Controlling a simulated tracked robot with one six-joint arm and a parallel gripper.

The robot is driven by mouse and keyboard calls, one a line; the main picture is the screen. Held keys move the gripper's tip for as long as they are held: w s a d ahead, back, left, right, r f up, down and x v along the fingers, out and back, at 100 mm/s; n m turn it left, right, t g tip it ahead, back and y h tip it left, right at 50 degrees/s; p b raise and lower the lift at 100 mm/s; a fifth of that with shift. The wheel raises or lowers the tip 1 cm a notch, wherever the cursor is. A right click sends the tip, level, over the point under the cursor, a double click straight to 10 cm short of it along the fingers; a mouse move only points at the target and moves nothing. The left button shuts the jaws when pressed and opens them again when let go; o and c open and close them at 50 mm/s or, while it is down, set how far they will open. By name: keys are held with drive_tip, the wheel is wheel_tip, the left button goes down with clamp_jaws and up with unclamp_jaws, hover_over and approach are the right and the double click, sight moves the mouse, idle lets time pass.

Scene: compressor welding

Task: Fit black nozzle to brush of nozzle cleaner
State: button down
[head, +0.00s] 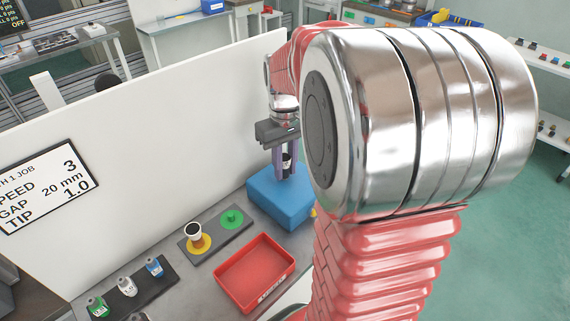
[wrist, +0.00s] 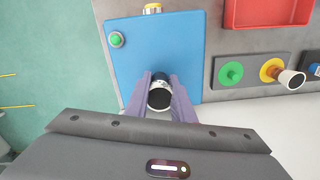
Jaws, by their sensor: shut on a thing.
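The blue box (head: 292,204), which I take for the nozzle cleaner, stands at the end of the table; it also shows in the wrist view (wrist: 130,50), with a green button (wrist: 116,39) and a yellow-ringed part (wrist: 152,9) at its far edge. My gripper (head: 286,168) is over the box, fingers pointing down. In the wrist view my gripper (wrist: 160,90) is shut on the black nozzle (wrist: 160,99), which has a pale band. The brush is not distinguishable; the nozzle and fingers hide what lies beneath. I cannot tell whether the nozzle touches the box.
A red tray (head: 255,272) stands in front. A dark rack (head: 150,287) holds several coloured nozzles. A white panel (head: 150,150) runs behind the table.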

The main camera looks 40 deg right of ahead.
drive_tip(key=shift+f, duration=0.4)
drive_tip(key=c, duration=1.4)
unclamp_jaws()
drive_tip(key=shift+c, duration=0.2)
wheel_tip(320, 180, up, 14)
drive_tip(key=shift+f, duration=0.15)
